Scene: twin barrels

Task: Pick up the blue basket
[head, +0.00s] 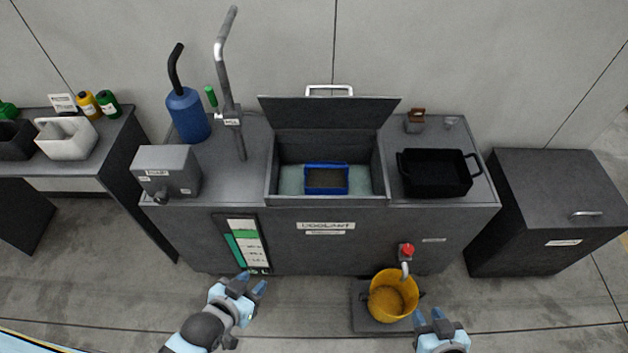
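The blue basket (326,192) is a small rectangular frame with a dark inside. It sits in the open bin of the coolant machine (325,226), in the pale liquid, in the middle of the head view. My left gripper (251,284) is open and empty, low in front of the machine and to the left of the basket. My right gripper (431,318) is at the bottom edge, to the right of the yellow bucket; its fingers look apart and empty. Both grippers are well away from the basket.
A raised lid (329,113) stands behind the bin. A black tray (437,173) is on the machine's right top; a blue can (187,114) and a pipe (232,100) stand at left. A yellow bucket (393,295) sits below the red-handled tap (406,252).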

